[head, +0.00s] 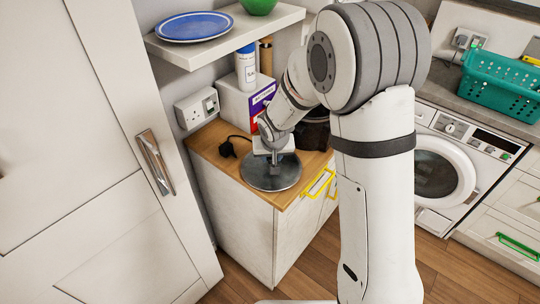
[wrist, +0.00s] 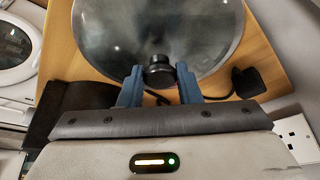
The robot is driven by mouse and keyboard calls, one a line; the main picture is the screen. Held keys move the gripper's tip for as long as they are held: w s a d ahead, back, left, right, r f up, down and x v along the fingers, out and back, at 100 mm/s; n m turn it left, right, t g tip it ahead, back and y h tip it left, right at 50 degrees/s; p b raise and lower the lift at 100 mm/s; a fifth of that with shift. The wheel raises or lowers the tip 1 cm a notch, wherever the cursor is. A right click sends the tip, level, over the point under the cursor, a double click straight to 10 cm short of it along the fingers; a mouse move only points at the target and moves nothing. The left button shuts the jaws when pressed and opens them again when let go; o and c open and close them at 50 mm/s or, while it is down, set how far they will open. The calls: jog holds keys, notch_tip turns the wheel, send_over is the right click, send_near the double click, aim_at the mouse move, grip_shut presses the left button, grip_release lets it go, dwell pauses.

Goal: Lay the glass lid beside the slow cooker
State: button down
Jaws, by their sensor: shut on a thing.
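The glass lid (head: 270,174) is a round grey see-through disc with a dark rim, flat over the front left part of the wooden worktop. It fills the top of the wrist view (wrist: 150,30), with its black knob (wrist: 159,72) between the blue fingers. My gripper (head: 275,157) points down and is shut on that knob; it also shows in the wrist view (wrist: 160,82). I cannot tell whether the lid touches the wood. The dark slow cooker (head: 313,135) stands behind and right of the lid, mostly hidden by my arm.
A black plug with a cable (head: 228,149) lies left of the lid. A box (head: 250,98) and a bottle (head: 246,66) stand at the back. A shelf (head: 262,36) with a blue plate (head: 194,27) overhangs the worktop (head: 207,142). A wall socket (head: 197,108) is at the left.

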jog(key=c, duration=1)
grip_release()
jog(key=shift+c, duration=0.2)
jog(key=shift+r+p, duration=0.3)
jog(key=v, duration=1.1)
jog(key=shift+s+r+b, duration=0.3)
jog(key=shift+b, duration=0.15)
jog(key=s+d+r, duration=0.2)
jog(key=s+d, duration=0.5)
jog(key=s, duration=0.3)
jog(key=s+d+r+m+g, duration=0.1)
jog(key=s+d+r, duration=0.2)
jog(key=s+d, duration=0.5)
jog(key=s, duration=0.3)
jog(key=shift+d+r+h, duration=0.15)
jog(key=shift+r+h, duration=0.15)
jog(key=shift+s, duration=0.15)
